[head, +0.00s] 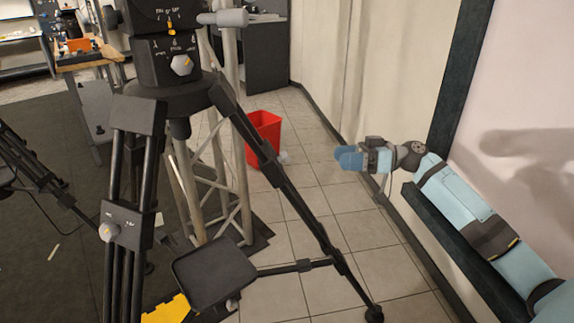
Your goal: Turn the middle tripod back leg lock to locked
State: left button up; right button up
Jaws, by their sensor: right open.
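A large black tripod (180,98) stands close in front of me, with its head cut off by the top edge. A near leg carries a clamp (126,224) with a light grey knob (109,232) and small white markings, too small to read. Another leg (290,190) slants down to the right. I cannot tell which leg is the back one, or how its lock is set. My right gripper (347,158) has blue fingers, is open and empty, and hangs well to the right of the tripod, touching nothing. My left gripper is out of view.
A black tray (213,272) sits low between the legs, above a yellow piece (168,309). A metal truss (190,190) and red bin (263,130) stand behind. Another tripod (30,165) is at left. A dark-framed panel (525,130) borders my right arm.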

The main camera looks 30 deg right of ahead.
aim_at(285, 157)
jog(key=b+x, duration=0.2)
jog(key=x, duration=1)
jog(key=shift+a, duration=0.1)
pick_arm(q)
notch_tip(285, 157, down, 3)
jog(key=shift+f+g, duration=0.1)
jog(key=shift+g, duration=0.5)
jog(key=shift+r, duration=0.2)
pick_arm(e)
jog(key=c, duration=0.9)
